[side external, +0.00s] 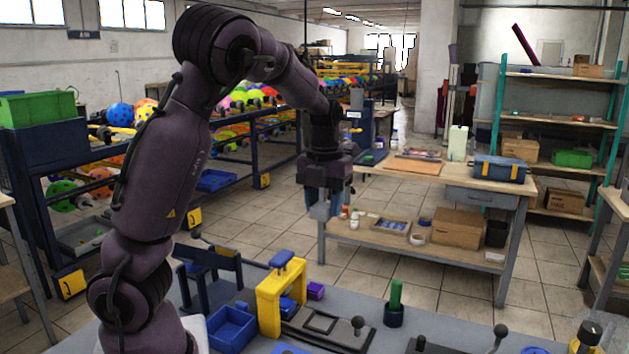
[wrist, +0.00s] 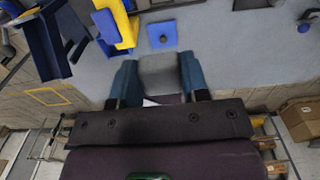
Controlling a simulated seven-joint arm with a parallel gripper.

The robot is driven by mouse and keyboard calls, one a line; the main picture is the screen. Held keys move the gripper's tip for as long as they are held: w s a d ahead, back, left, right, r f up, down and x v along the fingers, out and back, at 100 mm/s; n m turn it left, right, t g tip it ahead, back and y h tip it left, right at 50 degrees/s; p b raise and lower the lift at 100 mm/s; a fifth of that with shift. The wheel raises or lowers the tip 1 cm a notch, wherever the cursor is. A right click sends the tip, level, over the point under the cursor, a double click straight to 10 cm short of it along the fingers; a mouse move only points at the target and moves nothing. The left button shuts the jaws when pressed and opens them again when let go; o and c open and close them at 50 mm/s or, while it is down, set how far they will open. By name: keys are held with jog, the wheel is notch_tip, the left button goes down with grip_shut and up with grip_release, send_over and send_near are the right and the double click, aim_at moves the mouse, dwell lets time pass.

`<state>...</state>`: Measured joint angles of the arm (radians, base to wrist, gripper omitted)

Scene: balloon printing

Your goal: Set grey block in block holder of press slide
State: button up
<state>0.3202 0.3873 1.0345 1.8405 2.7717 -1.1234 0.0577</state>
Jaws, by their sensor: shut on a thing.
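My gripper (side external: 322,201) is shut on the grey block (side external: 319,211) and holds it high above the bench. In the wrist view, the grey block (wrist: 160,72) sits between the two blue fingers of my gripper (wrist: 158,76). The yellow press (side external: 269,303) with a blue top stands on the bench below; part of it also shows in the wrist view (wrist: 126,28). The press slide (side external: 325,327) is a dark grey plate with a raised frame, which looks like the block holder (side external: 319,321), and a knobbed handle. My gripper is well above the slide, apart from it.
A blue tray (side external: 231,328) lies left of the press and a purple block (side external: 315,290) behind it. A green cylinder (side external: 396,294) stands in a dark cup right of the slide. A blue square plate (wrist: 161,35) lies on the bench. Another knobbed handle (side external: 500,331) is at the right.

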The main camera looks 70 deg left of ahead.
send_near(323, 321)
notch_tip(323, 321, down, 5)
jog(key=shift+a+f, duration=0.1)
dwell(0.4)
jog(key=shift+f, duration=0.85)
dwell(1.6)
jog(key=o, duration=1)
